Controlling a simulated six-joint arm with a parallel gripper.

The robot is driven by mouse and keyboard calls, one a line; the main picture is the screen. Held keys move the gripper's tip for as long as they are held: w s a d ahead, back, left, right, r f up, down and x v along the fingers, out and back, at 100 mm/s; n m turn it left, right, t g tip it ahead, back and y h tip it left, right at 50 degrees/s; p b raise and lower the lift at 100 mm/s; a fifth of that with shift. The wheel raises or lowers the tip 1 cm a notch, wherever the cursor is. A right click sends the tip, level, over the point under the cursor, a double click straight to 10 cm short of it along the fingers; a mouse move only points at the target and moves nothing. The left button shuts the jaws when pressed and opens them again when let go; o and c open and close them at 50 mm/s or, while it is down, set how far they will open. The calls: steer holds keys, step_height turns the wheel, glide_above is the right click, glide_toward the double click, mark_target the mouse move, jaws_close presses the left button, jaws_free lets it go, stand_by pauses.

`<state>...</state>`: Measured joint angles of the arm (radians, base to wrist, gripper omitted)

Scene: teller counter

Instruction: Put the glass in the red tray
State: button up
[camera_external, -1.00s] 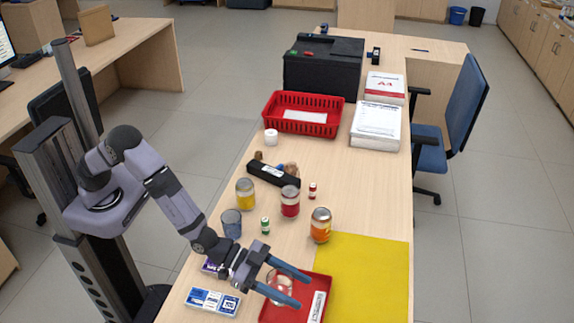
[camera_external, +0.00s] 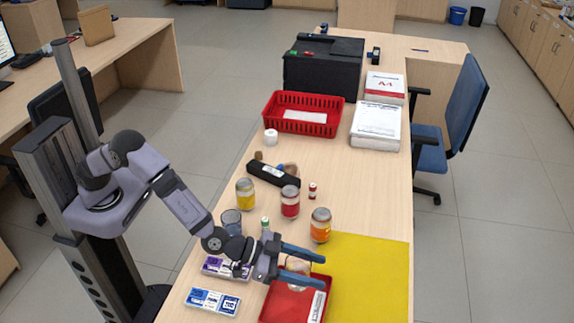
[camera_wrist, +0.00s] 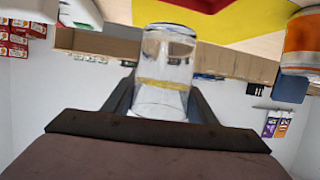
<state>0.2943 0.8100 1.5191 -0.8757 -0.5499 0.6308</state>
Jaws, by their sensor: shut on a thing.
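A clear glass (camera_external: 298,264) is between the blue-grey fingers of my gripper (camera_external: 312,269). The gripper is shut on it. In the wrist view the glass (camera_wrist: 164,75) stands out between the dark fingers, and the view looks upside down. The flat red tray (camera_external: 286,302) lies on the counter just in front of the gripper, with a white label strip along its right side. The held glass is near the tray's far edge in the picture; its exact height is hard to tell.
An orange jar (camera_external: 320,226) stands just beyond the gripper, with a red jar (camera_external: 290,202) and a yellow jar (camera_external: 245,194) farther back. A bluish cup (camera_external: 231,221) is behind my wrist. A yellow mat (camera_external: 365,275) lies right of the tray. A red basket (camera_external: 303,126) stands farther back.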

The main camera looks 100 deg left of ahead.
glide_above(310, 304)
steer(key=shift+f, duration=4.9)
steer(key=shift+f, duration=0.15)
steer(key=o, duration=1.3)
steer(key=shift+f, duration=0.1)
steer(key=shift+r, duration=0.25)
steer(key=v, duration=1.2)
steer(key=shift+s+f+b, duration=0.1)
steer(key=shift+b, duration=0.3)
